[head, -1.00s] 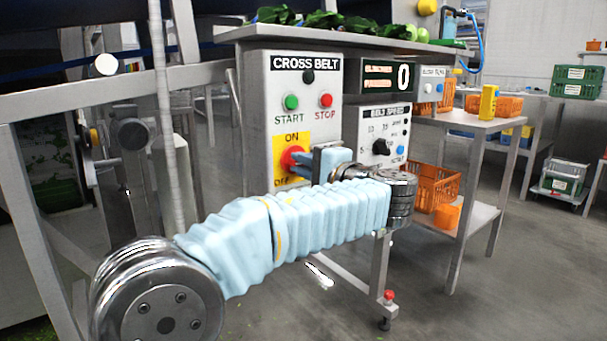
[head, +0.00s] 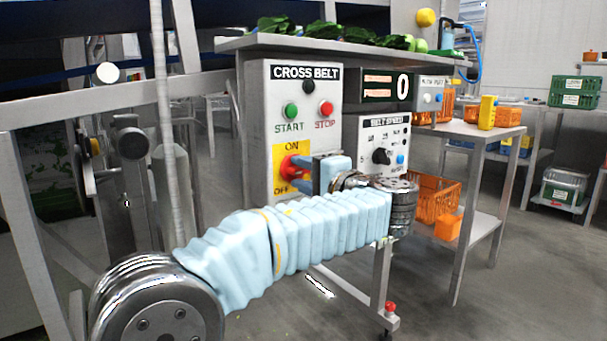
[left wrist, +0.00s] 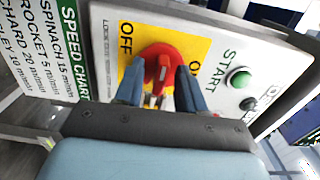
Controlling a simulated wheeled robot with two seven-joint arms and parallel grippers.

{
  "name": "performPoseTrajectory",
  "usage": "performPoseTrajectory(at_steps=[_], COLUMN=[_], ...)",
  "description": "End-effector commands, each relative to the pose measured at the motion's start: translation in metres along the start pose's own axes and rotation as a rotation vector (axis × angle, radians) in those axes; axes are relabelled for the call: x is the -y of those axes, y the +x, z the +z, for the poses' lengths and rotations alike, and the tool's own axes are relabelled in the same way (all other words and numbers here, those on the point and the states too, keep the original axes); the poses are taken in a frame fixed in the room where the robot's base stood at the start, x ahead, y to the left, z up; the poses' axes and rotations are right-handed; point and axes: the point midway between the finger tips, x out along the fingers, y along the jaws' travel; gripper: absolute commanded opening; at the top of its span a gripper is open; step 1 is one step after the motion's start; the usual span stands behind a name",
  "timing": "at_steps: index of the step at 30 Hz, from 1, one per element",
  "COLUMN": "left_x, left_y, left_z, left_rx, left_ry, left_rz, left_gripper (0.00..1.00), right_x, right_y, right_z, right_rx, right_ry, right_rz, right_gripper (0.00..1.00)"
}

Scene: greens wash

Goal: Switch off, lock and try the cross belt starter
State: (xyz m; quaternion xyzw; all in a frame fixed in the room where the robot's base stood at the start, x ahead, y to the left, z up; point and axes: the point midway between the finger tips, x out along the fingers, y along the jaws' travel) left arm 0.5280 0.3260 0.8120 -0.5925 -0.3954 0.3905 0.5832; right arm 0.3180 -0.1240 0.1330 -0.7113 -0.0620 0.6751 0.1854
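The CROSS BELT starter box (head: 330,84) is a light grey panel with a green START button (head: 290,110), a red STOP button (head: 326,109) and a dark round lamp (head: 308,87). Below them a red rotary switch (head: 287,166) sits on a yellow ON/OFF plate (head: 291,148). My left gripper (head: 299,173) is at the switch. In the left wrist view the blue fingers (left wrist: 160,92) stand on either side of the red handle (left wrist: 160,66), with gaps visible. The handle lies across the line between OFF and ON. No lock is visible. My right gripper is out of view.
A display (head: 387,86) reads 0 above a BELT SPEED box (head: 382,140) to the right. A side table (head: 470,131) bears a yellow object (head: 487,112) and orange crates. A grey frame post (head: 40,240) stands at left. Open floor lies at right.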

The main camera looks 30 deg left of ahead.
Motion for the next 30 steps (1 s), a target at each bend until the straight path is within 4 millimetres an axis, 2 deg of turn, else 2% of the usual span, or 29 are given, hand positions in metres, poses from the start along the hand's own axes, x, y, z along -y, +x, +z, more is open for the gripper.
performPoseTrajectory(at_steps=[6, 10, 22, 27, 30], left_x=[0.001, 0.001, 0.002, 0.001, 0.0], left_y=[-0.001, -0.015, -0.108, -0.131, -0.137], left_z=[0.0, -0.001, -0.001, 0.0, 0.0], left_rx=[-0.001, -0.003, -0.005, -0.002, -0.001], left_ry=[0.0, 0.0, 0.001, 0.0, 0.0], left_rz=[-0.001, -0.001, -0.002, 0.0, 0.0], left_gripper=[0.39, 0.39, 0.39, 0.39, 0.39], right_x=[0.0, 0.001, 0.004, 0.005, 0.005], right_y=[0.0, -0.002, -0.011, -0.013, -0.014], right_z=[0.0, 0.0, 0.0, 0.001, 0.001], right_rx=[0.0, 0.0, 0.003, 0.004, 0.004], right_ry=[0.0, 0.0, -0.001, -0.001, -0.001], right_rz=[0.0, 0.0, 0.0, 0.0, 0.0], right_gripper=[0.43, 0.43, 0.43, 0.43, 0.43])
